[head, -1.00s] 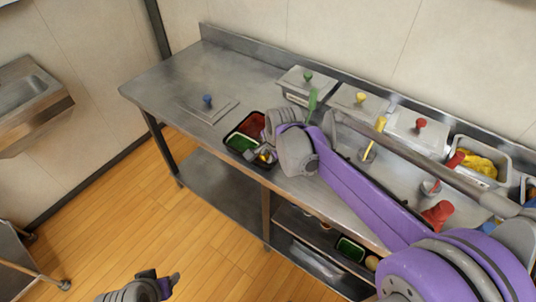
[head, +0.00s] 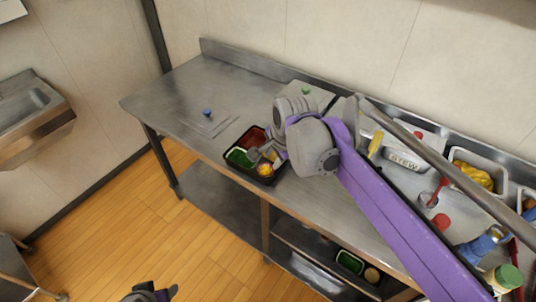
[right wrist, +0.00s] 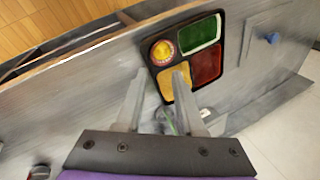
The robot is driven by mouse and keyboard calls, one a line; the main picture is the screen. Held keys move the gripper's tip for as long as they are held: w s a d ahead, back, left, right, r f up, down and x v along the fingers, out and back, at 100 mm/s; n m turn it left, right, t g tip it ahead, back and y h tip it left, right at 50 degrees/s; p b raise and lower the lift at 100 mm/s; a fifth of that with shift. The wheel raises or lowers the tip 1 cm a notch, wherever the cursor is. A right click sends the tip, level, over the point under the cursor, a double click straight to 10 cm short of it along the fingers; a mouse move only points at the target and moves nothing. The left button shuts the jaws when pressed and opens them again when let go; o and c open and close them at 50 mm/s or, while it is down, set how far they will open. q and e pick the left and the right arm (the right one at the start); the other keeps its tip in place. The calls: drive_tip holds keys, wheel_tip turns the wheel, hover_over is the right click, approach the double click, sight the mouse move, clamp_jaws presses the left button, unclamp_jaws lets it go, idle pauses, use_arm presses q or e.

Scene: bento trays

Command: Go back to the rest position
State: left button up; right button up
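My right gripper (head: 262,156) is over the bento tray (head: 231,167), at its right side. In the right wrist view its two fingers (right wrist: 157,98) are spread apart, with nothing clearly held. The black tray (right wrist: 153,68) there shows a green, a red and a yellow compartment, and a round yellow item in the corner one. A blurred greenish thing (right wrist: 167,122) shows low between the fingers; I cannot tell what it is. My left gripper (head: 150,294) is at the bottom edge of the head view, low over the floor; its fingers are not clear.
The steel counter (head: 185,85) is clear at far left except for a flat lid with a blue knob (head: 207,112). Along the back right stand lidded containers and a bin of yellow food (head: 472,177). Bottles and ladles stand at right. A lower shelf holds a green-filled tray (head: 350,262).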

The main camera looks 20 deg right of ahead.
drive_tip(key=shift+s+r, duration=0.2)
drive_tip(key=s+f+n+p, duration=0.2)
drive_tip(key=s+n+p, duration=0.1)
drive_tip(key=s+n, duration=0.4)
drive_tip(key=s+d+f+n+t+p, duration=0.1)
drive_tip(key=s+f+n+p, duration=0.1)
drive_tip(key=s+n, duration=0.5)
drive_tip(key=s+p, duration=0.1)
drive_tip(key=s, duration=0.5)
drive_tip(key=shift+d+f+n+h+p, duration=0.2)
drive_tip(key=shift+d+n+h+p, duration=0.1)
drive_tip(key=shift+n+p, duration=0.1)
